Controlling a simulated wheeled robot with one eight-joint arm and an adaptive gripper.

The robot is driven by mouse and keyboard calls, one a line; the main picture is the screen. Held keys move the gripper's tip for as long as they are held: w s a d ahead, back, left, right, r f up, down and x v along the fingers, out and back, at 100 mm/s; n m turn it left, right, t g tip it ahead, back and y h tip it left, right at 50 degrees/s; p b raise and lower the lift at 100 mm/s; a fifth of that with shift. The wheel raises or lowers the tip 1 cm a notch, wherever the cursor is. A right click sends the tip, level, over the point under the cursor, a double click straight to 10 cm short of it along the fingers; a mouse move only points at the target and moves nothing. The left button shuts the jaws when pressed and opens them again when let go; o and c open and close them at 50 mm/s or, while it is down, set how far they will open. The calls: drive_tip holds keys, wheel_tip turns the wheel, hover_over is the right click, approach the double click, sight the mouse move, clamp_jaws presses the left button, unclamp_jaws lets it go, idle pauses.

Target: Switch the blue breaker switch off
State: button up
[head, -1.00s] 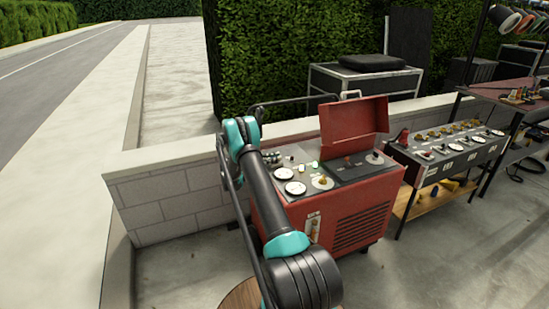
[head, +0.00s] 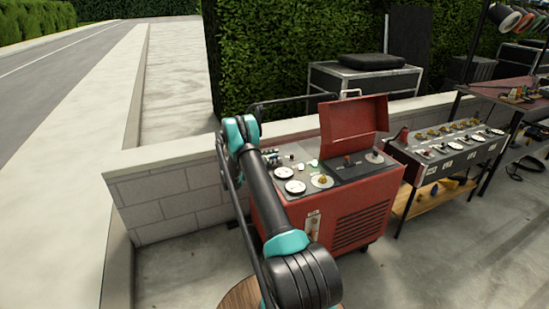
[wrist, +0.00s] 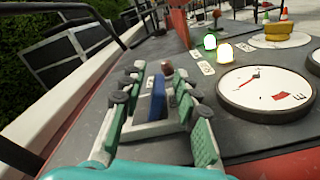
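The blue breaker switch (wrist: 158,97) is a small upright blue lever on the grey panel in the wrist view. My gripper (wrist: 158,82) has its teal-padded fingers spread, one on each side of the blue switch in the picture. A gap shows on both sides of the switch, and I see no clear contact. In the head view, the panel is on top of the red cabinet (head: 352,215). My arm covers part of it, and the blue switch cannot be made out there.
A large white dial (wrist: 265,92) lies right of the gripper, with lit green (wrist: 210,41) and yellow (wrist: 225,52) lamps beyond. The cabinet's red lid (head: 353,122) stands open. A low block wall (head: 165,205) runs behind, and a second control panel (head: 450,148) stands to the right.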

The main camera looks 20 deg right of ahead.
drive_tip(key=a, duration=1.2)
drive_tip(key=shift+s, duration=0.2)
